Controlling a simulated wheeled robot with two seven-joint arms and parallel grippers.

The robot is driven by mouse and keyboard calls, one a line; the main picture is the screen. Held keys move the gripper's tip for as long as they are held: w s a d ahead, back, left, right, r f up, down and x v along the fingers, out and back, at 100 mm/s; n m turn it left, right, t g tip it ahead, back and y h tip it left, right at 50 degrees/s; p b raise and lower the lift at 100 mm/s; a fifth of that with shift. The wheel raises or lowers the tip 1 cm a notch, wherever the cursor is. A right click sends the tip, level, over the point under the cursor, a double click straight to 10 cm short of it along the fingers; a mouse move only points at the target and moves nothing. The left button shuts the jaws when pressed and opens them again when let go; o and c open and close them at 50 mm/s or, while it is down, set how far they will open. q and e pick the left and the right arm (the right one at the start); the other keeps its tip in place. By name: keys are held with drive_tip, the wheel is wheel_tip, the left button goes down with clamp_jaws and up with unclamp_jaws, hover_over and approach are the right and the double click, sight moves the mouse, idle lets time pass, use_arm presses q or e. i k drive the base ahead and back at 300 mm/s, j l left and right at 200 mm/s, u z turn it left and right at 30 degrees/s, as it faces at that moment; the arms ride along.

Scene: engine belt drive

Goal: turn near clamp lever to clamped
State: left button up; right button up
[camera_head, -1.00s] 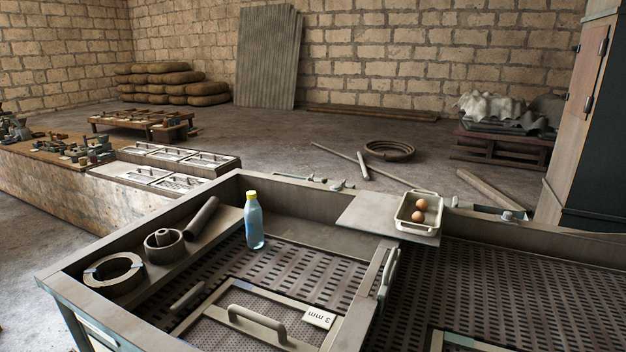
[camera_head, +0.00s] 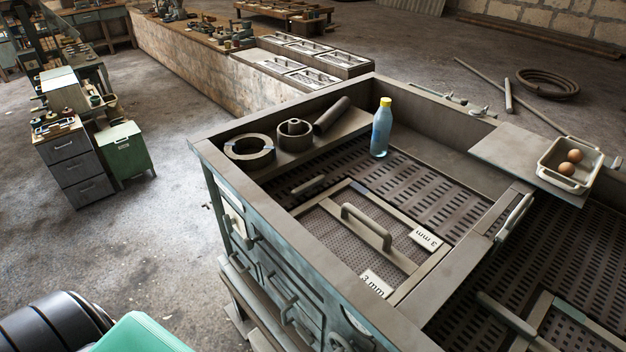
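A screen panel with a raised grab handle (camera_head: 366,228) and "3 mm" labels lies in the left bay of a large grey-green machine frame (camera_head: 300,240). A short bar (camera_head: 309,187) lies beside the panel's left corner. A pale lever-like handle (camera_head: 514,216) stands on the divider to the right. Another bar (camera_head: 506,314) crosses the right bay near the bottom edge. I cannot tell which of these is the near clamp lever, or whether it is clamped. Neither of my grippers is in view.
A blue bottle (camera_head: 381,130) stands in the left bay, near rings and a tube on the ledge. A plate holds a tray (camera_head: 570,165) with two eggs. A drawer cabinet (camera_head: 76,165) and green bin (camera_head: 124,150) stand left. The floor (camera_head: 160,240) between is clear.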

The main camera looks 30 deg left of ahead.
sight(308, 186)
drive_tip(key=k+j, duration=0.1)
drive_tip(key=j, duration=0.65)
drive_tip(key=k+j+u, duration=0.1)
drive_tip(key=j, duration=0.6)
